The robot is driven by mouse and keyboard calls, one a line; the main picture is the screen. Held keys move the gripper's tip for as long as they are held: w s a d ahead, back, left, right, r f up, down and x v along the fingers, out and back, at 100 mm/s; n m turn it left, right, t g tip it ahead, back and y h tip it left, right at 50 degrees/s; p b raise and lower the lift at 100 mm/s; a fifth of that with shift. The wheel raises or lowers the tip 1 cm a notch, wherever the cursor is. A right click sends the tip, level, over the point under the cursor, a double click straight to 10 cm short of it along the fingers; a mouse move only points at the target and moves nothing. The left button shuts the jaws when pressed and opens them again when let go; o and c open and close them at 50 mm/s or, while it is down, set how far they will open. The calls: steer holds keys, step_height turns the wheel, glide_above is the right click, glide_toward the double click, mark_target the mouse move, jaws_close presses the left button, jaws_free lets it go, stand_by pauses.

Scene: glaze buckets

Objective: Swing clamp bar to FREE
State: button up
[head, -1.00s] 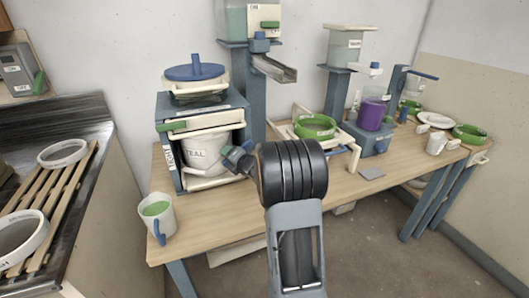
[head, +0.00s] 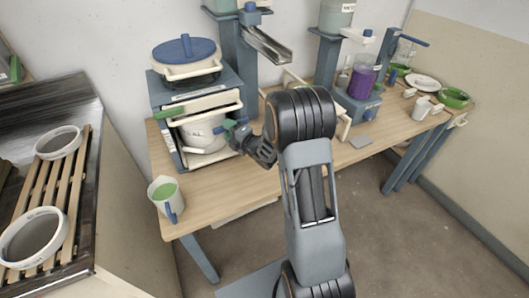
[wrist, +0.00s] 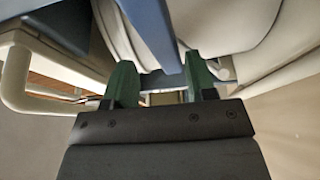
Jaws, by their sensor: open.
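A blue frame (head: 158,92) on the bench holds a white bucket (head: 205,133). A cream bar (head: 205,102) with a green end (head: 172,113) runs across the frame's upper front. I cannot read a FREE mark or tell for sure which part is the clamp bar. My gripper (head: 233,126) is at the frame's right front side, beside the bucket. In the wrist view its green fingers (wrist: 161,80) are apart with nothing held between them. A blue bar (wrist: 152,35) comes down to just beyond the gap between the fingers; whether it touches them is unclear.
A cup of green glaze (head: 165,192) stands at the bench's front left corner. A blue post with a metal chute (head: 267,45) rises behind my gripper. A slatted rack with rings (head: 55,190) is at left. The bench front between cup and gripper is clear.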

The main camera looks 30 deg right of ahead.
steer(key=b+v, duration=0.2)
steer(key=v, duration=0.8)
steer(key=s+a+r+m+g+h+p, duration=0.1)
steer(key=s+r+m+g+h+p, duration=0.1)
steer(key=s+r+m+g+h, duration=0.2)
steer(key=s+a+r+m+g+h+p, duration=0.1)
steer(key=s+r+m+g+h+p, duration=0.2)
steer(key=s+m, duration=0.7)
steer(key=shift+r+m+g+h, duration=0.8)
steer(key=shift+m+g, duration=1)
steer(key=shift+m, duration=1.3)
steer(key=shift+a+r, duration=0.1)
steer(key=shift+r, duration=0.1)
